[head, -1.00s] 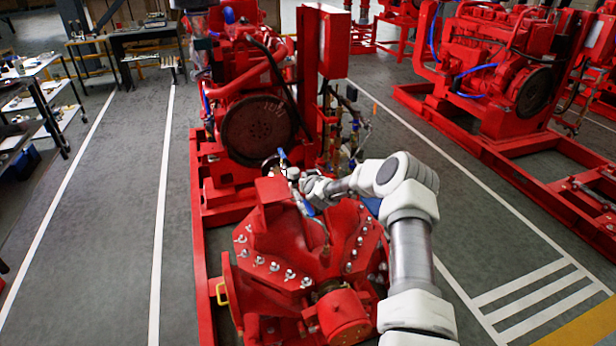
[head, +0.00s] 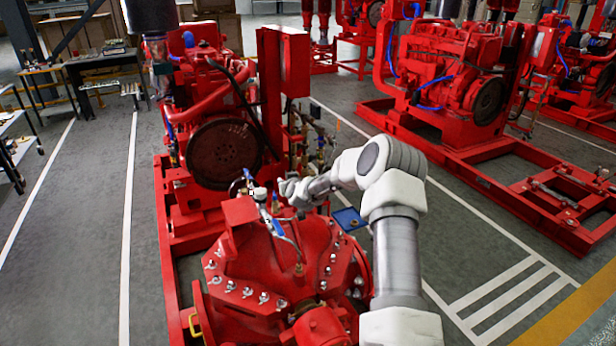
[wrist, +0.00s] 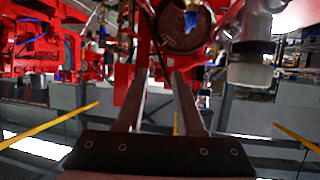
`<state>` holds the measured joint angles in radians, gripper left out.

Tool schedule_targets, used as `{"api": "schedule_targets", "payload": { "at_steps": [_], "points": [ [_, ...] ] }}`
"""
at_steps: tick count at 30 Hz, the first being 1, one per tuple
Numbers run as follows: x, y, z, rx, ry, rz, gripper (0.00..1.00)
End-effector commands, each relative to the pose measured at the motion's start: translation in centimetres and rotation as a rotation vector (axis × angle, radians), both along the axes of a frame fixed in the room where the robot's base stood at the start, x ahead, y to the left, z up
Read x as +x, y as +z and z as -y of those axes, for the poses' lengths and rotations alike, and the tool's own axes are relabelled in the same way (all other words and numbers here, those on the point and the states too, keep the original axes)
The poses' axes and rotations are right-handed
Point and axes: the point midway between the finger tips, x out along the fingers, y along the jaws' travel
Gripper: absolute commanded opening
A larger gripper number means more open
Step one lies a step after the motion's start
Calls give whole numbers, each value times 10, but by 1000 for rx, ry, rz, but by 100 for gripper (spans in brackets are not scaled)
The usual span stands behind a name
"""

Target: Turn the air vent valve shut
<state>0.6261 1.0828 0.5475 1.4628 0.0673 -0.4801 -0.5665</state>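Small valve fittings with blue handles stand above the red pump casing (head: 245,262). One blue lever (head: 278,228) lies along a thin pipe that runs down to a brass fitting on the casing. Another blue handle (head: 248,176) shows farther back; I cannot tell for sure which is the air vent valve. My gripper (head: 284,188) is just right of these fittings, seemingly apart from them. In the wrist view my gripper (wrist: 160,75) has its two fingers apart with nothing between them. A blue handle on a brass body (wrist: 190,18) is beyond the fingertips, slightly right.
A pale capped cylinder (wrist: 250,72) stands close right of the fingers in the wrist view. The red engine with its dark flywheel (head: 224,152) is behind the pump. A red control box (head: 295,65) rises above. Open floor (head: 465,235) lies to the right.

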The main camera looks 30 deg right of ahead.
Motion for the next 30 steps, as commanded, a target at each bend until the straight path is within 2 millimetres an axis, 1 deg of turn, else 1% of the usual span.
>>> {"api": "schedule_targets", "payload": {
  "at_steps": [1,3,10,15,24,26,27,29,30],
  "points": [
    [-8,5,9,-2,-2,1,37],
    [-17,14,20,-2,-1,1,37],
    [-42,36,46,0,-1,0,37],
    [-49,43,54,0,1,0,37],
    [-51,45,55,1,2,-1,37],
    [-51,44,55,1,2,-2,28],
    [-51,42,54,4,2,-5,21],
    [-51,35,51,16,0,-20,10],
    [-52,28,48,28,0,-36,3]
  ]
}}
